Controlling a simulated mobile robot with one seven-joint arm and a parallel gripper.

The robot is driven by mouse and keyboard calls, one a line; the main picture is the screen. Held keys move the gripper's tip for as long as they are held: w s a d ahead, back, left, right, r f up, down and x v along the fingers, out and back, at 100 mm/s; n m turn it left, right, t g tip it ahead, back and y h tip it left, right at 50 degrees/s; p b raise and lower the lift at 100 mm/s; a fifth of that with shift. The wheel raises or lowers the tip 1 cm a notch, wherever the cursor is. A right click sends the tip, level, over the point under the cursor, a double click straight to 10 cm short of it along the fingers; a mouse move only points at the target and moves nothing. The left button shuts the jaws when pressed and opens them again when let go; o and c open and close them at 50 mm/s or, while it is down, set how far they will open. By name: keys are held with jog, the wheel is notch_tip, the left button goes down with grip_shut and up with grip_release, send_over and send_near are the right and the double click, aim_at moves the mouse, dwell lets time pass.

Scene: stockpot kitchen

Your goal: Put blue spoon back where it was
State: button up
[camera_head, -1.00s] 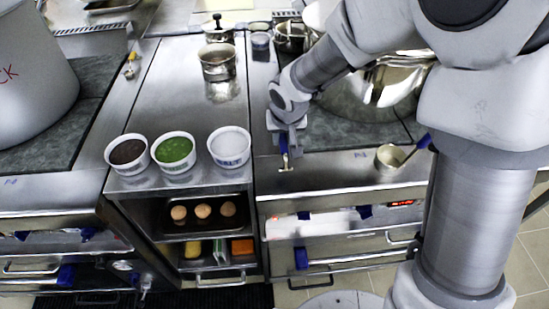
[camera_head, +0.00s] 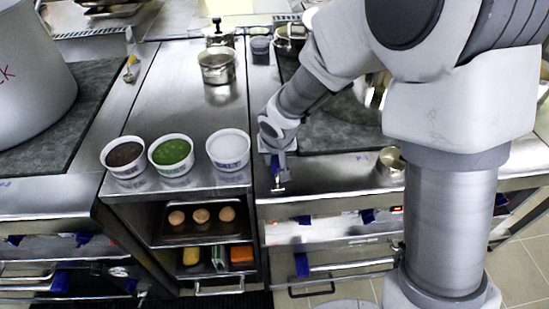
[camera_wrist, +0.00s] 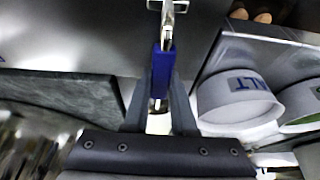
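My gripper (camera_head: 274,168) is shut on the blue handle of a utensil, the blue spoon (camera_wrist: 163,70). The handle lies between the fingertips in the wrist view, and a shiny metal part extends beyond it toward the top of that view. In the head view the held spoon (camera_head: 277,187) hangs below my gripper, near the front edge of the steel counter right of the three tubs. Its full shape is too small and partly hidden to tell, as is whether it touches the counter.
Three white tubs, with brown (camera_head: 124,154), green (camera_head: 171,151) and white (camera_head: 228,146) contents, stand left of my gripper. A lidless pot (camera_head: 217,66) stands behind. A small metal pot (camera_head: 391,162) is at right, partly hidden by my arm. A yellow-handled utensil (camera_head: 129,69) lies far left.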

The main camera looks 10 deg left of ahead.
jog(key=o, duration=0.4)
jog(key=shift+r, duration=0.15)
jog(key=shift+r+p, duration=0.25)
jog(key=shift+p, duration=0.1)
jog(key=p+v, duration=0.3)
jog(key=v, duration=0.9)
jog(key=s+d+r+m+h, duration=0.1)
jog(key=s+d+r, duration=0.1)
jog(key=d+r, duration=0.35)
jog(key=s+d+r+m, duration=0.1)
jog(key=s+d+r, duration=0.2)
jog(key=d, duration=0.5)
jog(key=shift+m+t, duration=0.4)
jog(key=shift+t, duration=0.2)
jog(key=s+d+r, duration=0.1)
jog(key=s+d, duration=0.1)
jog(key=s, duration=0.1)
jog(key=s+d+r, duration=0.1)
jog(key=s+d, duration=0.2)
jog(key=s, duration=0.1)
jog(key=s+d+r, duration=0.2)
jog(key=s, duration=0.1)
jog(key=shift+s+d, duration=0.2)
jog(key=shift+s, duration=0.1)
